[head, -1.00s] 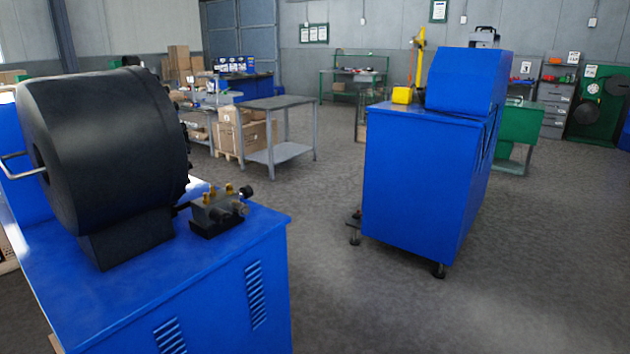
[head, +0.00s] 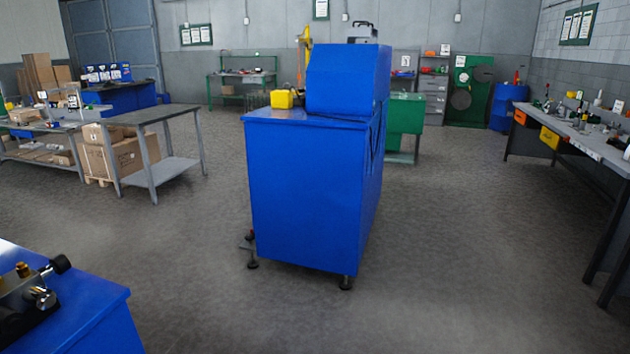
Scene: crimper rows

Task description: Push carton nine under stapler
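Neither of my grippers shows in the head view. I cannot pick out carton nine: brown cartons (head: 125,153) sit on a pallet by a grey table at the left, and any numbers on them are too small to read. I cannot tell which machine is the stapler. A large blue machine (head: 310,190) on small feet stands in the middle, with a yellow box (head: 282,99) on its top.
A blue cabinet corner (head: 75,318) with a black valve block is close at the lower left. A grey table (head: 165,113) stands at the left and a long workbench (head: 575,140) at the right. The floor (head: 450,240) between the machine and the workbench is clear.

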